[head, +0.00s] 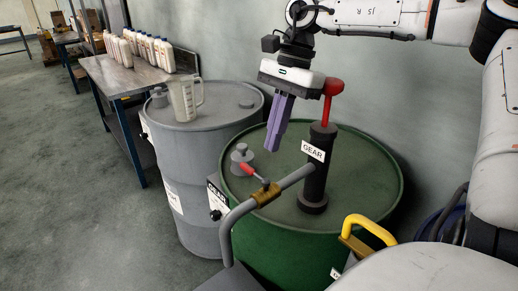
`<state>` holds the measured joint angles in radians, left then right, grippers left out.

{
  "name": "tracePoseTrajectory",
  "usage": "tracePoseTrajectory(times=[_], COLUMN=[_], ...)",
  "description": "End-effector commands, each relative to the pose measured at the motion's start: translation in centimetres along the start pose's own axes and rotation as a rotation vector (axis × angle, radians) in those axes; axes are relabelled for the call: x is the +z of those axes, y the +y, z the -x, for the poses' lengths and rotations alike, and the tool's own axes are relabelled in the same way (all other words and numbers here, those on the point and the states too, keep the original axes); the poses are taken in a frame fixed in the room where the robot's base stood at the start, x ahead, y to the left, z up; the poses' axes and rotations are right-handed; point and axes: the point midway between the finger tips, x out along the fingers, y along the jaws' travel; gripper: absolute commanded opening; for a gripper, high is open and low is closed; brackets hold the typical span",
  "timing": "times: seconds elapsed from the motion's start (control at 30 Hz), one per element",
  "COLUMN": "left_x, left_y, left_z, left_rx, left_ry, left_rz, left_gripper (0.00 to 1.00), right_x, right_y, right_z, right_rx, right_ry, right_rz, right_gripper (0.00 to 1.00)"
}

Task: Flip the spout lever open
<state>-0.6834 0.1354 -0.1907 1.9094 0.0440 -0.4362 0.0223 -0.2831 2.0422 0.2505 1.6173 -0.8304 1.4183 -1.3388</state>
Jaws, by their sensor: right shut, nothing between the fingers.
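The spout lever (250,171) is a short bar with a red grip, set on a brass valve (265,193) in the grey spout pipe (236,212). The spout comes from a black pump (314,178) labelled GEAR on top of the green drum (389,195). The lever points up and left from the valve. My right gripper (272,150) has purple fingers that point down, closed together and empty. In the picture they are above the lever and left of the pump body; the gap in depth is hard to judge. My left gripper is not in view.
A red pump handle (331,98) stands close beside my right gripper. A grey drum (190,148) to the left carries a clear measuring jug (185,101). A bench (113,78) with several white bottles stands behind. A yellow handle (371,228) is at the front right.

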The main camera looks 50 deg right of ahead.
Motion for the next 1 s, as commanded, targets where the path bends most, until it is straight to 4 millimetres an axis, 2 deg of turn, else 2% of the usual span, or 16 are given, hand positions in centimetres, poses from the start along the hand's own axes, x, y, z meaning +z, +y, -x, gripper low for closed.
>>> tracePoseTrajectory(times=[0.07, 0.2, 0.4, 1.0], left_x=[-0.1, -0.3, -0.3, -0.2], left_y=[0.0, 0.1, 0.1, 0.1], left_z=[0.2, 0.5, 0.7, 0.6], left_rx=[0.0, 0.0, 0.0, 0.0], left_ry=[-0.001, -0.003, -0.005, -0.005], left_rz=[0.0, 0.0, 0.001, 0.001], left_gripper=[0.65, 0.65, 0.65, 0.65], right_x=[0.2, 2.2, 3.4, 3.6], right_y=[0.1, 0.1, 0.0, 0.0], right_z=[-1.4, -2.1, -2.8, -3.0], right_rx=[0.004, 0.003, -0.001, 0.01], right_ry=[0.0, 0.002, 0.001, 0.001], right_rz=[0.002, 0.001, -0.001, 0.033], right_gripper=[0.0, 0.0, 0.0, 0.0])
